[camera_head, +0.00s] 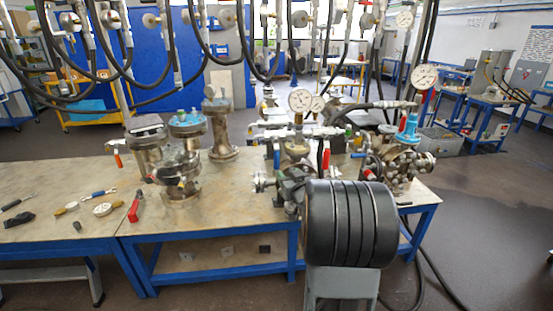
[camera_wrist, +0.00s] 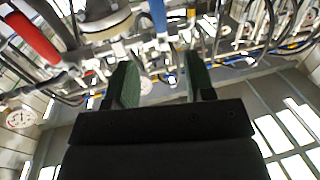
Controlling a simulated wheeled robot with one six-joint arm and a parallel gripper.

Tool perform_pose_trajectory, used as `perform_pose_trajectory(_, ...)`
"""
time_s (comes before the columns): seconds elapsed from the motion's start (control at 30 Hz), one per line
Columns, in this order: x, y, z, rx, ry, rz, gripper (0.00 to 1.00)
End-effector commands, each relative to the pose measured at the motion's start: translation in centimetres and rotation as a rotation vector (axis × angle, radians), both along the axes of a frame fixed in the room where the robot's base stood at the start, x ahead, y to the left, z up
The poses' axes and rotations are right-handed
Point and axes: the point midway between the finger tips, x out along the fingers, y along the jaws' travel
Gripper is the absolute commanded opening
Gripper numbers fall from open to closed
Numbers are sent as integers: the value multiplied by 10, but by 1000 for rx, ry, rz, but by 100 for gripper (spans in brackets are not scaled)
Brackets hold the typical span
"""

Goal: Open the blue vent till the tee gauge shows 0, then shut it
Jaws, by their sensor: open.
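In the wrist view my gripper (camera_wrist: 158,62) is open, with its two green-lined fingers apart and nothing between them. A blue lever handle (camera_wrist: 157,14) shows beyond the fingertips at the top, apart from them. In the head view a blue lever (camera_head: 277,160) hangs by the pipework at the bench's middle; I take it for the vent. White dial gauges (camera_head: 300,99) and (camera_head: 317,103) stand above that pipework. Which one is the tee gauge I cannot tell, and their needles are too small to read. My gripper cannot be made out in the head view.
A red lever (camera_head: 326,160) hangs right of the blue one; a red handle also shows in the wrist view (camera_wrist: 34,38). Flanged vessels (camera_head: 181,170) stand left on the bench. Another gauge (camera_head: 424,77) is at right. Black hoses (camera_head: 207,50) hang overhead. Loose tools lie at far left.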

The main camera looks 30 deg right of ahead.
Motion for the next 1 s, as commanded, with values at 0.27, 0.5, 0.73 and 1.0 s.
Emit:
perform_pose_trajectory(0.27, 30, -12, 1, -2, -33, 15, 49)
perform_pose_trajectory(0.5, 76, -24, 2, -3, -31, 16, 49)
perform_pose_trajectory(0.73, 111, -33, 1, -2, -32, 14, 49)
perform_pose_trajectory(1.0, 130, -38, 1, -3, -32, 13, 49)
